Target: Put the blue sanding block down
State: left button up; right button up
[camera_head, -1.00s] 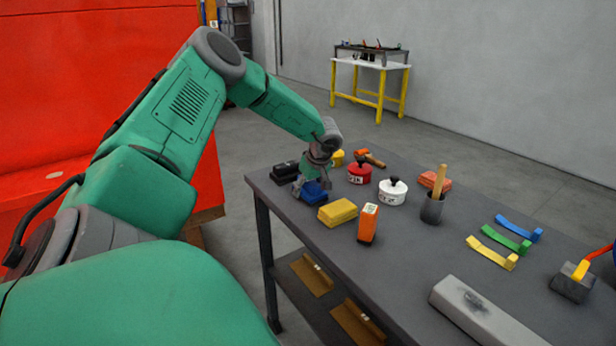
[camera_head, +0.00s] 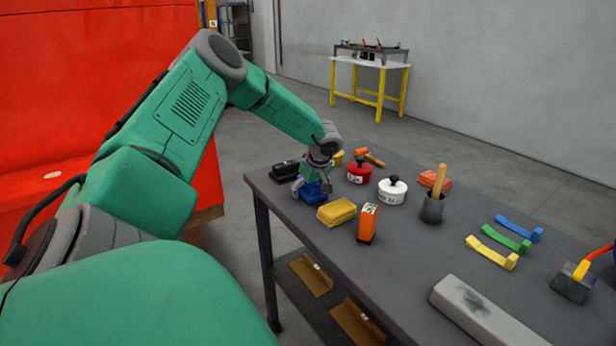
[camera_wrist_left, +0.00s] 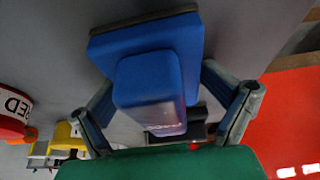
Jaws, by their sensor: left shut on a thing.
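The blue sanding block (camera_head: 313,193) is at the far left corner of the grey table (camera_head: 410,260). My left gripper (camera_head: 312,186) is over it, shut on it. In the left wrist view the blue block (camera_wrist_left: 150,75) shows large, with a dark pad on its outer face, and the fingers of my left gripper (camera_wrist_left: 165,110) stand on both sides of its raised handle. The block is at or very near the table top; I cannot tell whether it touches. My right gripper is not in view.
Close by are a black block (camera_head: 284,171), a yellow block (camera_head: 337,212) and an orange box (camera_head: 367,224). A red pot (camera_head: 359,171), a white pot (camera_head: 392,192) and a dark cup with a stick (camera_head: 432,208) stand to the right. Bare table lies right of the orange box.

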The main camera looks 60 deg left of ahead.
pick_arm(q)
jog(key=shift+s+d+f, duration=0.1)
jog(key=shift+s+f, duration=0.05)
jog(key=shift+s, duration=0.05)
jog(key=shift+r, duration=0.25)
jog(key=v, duration=1.2)
jog(key=shift+w+r, duration=0.15)
jog(key=shift+r, duration=0.3)
jog(key=shift+o, duration=0.5)
jog(key=shift+w+a, duration=0.2)
jog(key=shift+a, duration=0.3)
jog(key=x, duration=0.6)
jog(key=shift+a+f, duration=0.1)
jog(key=shift+f, duration=0.2)
jog(key=shift+x, duration=2.65)
jog(key=shift+s+f, duration=0.1)
jog(key=shift+f, duration=0.05)
